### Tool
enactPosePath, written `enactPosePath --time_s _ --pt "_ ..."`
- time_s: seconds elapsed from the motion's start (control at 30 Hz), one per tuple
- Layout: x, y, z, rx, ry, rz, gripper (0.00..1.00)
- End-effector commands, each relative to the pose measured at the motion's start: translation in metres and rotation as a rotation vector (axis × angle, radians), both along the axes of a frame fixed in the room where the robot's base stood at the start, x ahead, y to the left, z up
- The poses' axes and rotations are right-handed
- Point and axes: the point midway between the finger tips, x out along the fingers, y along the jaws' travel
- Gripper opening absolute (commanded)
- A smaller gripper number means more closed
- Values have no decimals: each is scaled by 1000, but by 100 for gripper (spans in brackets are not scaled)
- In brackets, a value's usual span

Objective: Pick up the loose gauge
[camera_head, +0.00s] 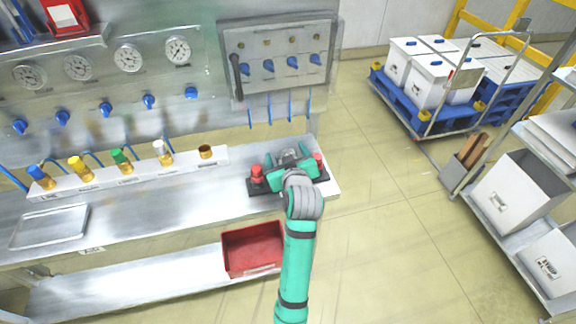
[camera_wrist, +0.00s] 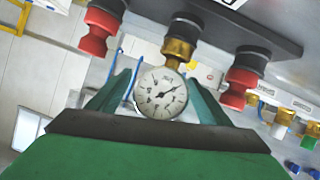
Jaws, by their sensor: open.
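The loose gauge (camera_wrist: 160,93) has a round white dial and a brass fitting (camera_wrist: 179,48). In the wrist view it sits between two red knobs (camera_wrist: 96,30) (camera_wrist: 238,88), its brass end against a dark block. My gripper (camera_wrist: 161,97) is open, with one green finger on each side of the dial; I cannot tell whether they touch it. In the head view my gripper (camera_head: 290,172) is over the dark block (camera_head: 261,188) at the bench's right end and hides the gauge.
Several fixed gauges (camera_head: 128,58) are on the wall panel. A white rail (camera_head: 100,180) holds several coloured fittings on the bench. A metal tray (camera_head: 48,227) lies at left; a red bin (camera_head: 252,250) stands on the lower shelf. A loaded cart (camera_head: 430,85) stands at the back right.

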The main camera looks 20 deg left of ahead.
Motion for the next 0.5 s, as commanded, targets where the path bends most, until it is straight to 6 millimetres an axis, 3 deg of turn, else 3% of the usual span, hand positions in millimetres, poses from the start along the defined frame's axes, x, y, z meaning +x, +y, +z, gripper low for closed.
enactPosePath --time_s 0.37,0.5 --pt "10 6 -5 -1 1 0 72" --pt "10 5 -5 0 1 -1 41"
